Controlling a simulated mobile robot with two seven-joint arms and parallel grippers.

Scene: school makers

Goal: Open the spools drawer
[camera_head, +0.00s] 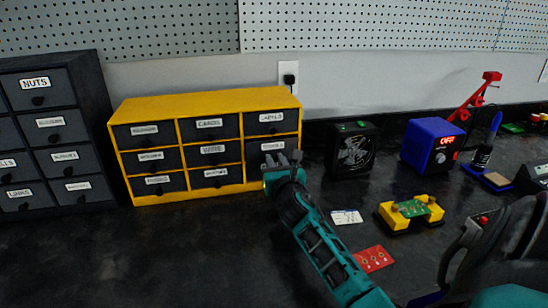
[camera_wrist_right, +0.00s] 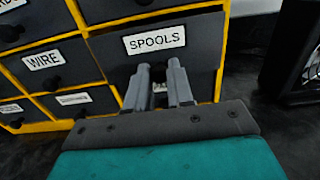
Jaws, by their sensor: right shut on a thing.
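The spools drawer (camera_wrist_right: 195,68) is dark grey with a white "SPOOLS" label and sits in the right column of the yellow cabinet (camera_head: 160,104). In the head view its front (camera_head: 254,148) is partly hidden behind my right gripper (camera_head: 282,160). In the right wrist view my right gripper (camera_wrist_right: 163,82) has both fingers at the middle of this front, just under the label, shut on the drawer's knob. The knob is mostly hidden between the fingers. My left gripper is not in view.
A dark cabinet labelled "NUTS" (camera_head: 92,70) stands at the left. A black fan (camera_head: 352,150), a blue power supply (camera_head: 431,143) and a yellow board holder (camera_head: 410,213) stand to the right. A red card (camera_head: 373,258) and a white card (camera_head: 346,217) lie near my arm. The bench before the cabinet's left part is clear.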

